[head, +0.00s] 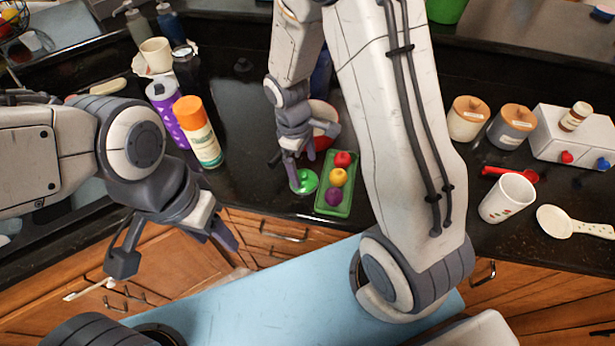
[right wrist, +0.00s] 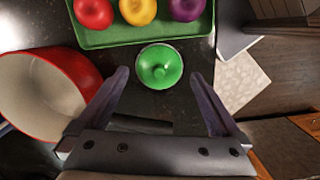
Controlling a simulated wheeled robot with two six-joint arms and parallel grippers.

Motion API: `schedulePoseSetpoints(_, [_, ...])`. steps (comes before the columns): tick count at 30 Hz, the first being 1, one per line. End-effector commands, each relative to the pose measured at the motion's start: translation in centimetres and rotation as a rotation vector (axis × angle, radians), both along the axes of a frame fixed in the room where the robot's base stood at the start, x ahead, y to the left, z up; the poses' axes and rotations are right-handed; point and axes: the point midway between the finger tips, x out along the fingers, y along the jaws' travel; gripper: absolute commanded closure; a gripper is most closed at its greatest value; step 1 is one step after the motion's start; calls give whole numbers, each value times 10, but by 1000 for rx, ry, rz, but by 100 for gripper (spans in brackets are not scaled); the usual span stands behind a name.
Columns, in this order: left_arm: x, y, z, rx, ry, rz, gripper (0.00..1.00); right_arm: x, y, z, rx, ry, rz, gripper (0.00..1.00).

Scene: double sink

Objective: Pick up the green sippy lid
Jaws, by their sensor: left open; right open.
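The green sippy lid (head: 304,181) lies flat on the dark counter near its front edge, just left of the green tray. In the right wrist view the lid (right wrist: 159,66) is a round green disc with a small raised knob, just beyond and between the fingertips. My right gripper (head: 297,168) is open above the lid, pointing down; it also shows in the right wrist view (right wrist: 160,85). Nothing is between its fingers at their tips. My left gripper (head: 178,250) is open and empty, in front of the counter at the left.
The green tray (head: 323,207) holds a red, a yellow and a purple item right beside the lid. A red pot (right wrist: 40,92) stands close to my right gripper. An orange-capped bottle (head: 199,132) and a purple can (head: 166,112) stand left. A white cup (head: 507,198) is far right.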

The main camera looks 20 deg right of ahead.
Motion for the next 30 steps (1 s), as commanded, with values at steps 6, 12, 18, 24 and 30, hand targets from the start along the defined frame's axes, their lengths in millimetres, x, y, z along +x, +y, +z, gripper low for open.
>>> schedulePoseSetpoints(6, [0, 0, 9, 0, 0, 1, 48, 1, -1, -30, -1, 5, 2, 0])
schedulePoseSetpoints(12, [0, 0, 10, 0, 0, 1, 48, 0, -2, -42, 0, 1, 0, 0])
schedulePoseSetpoints(18, [0, 0, 10, 0, 0, 1, 48, 1, -2, -42, 0, 0, 0, 8])
schedulePoseSetpoints(24, [0, 0, 10, 0, 0, 1, 48, 1, -1, -42, 0, 0, 0, 66])
schedulePoseSetpoints(30, [0, 0, 10, 0, 0, 0, 48, 1, -1, -41, 0, 0, 0, 66])
